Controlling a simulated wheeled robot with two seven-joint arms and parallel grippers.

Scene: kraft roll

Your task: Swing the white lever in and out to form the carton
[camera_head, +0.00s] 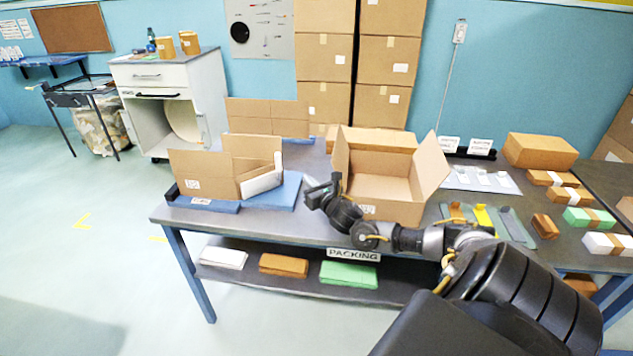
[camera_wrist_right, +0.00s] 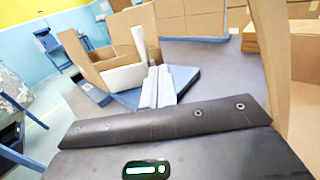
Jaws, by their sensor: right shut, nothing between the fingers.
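A part-folded brown carton (camera_head: 200,172) stands on a blue forming fixture (camera_head: 287,190) at the left end of the packing table. The white lever (camera_head: 261,182) shows as a white slab with a short upright part, against the carton's right side. In the right wrist view the lever (camera_wrist_right: 124,77) lies just left of and beyond my fingertips, with brown carton panels (camera_wrist_right: 85,62) behind it. My right gripper (camera_head: 312,192) is shut and empty, to the right of the lever and apart from it in the head view. My left gripper is not in view.
An open brown box (camera_head: 383,180) stands on the table just right of my gripper, its flaps spread. Flat cardboard (camera_head: 268,116) stands behind the fixture. Stacked boxes (camera_head: 325,58) line the wall. Coloured packs (camera_head: 590,218) lie at the right.

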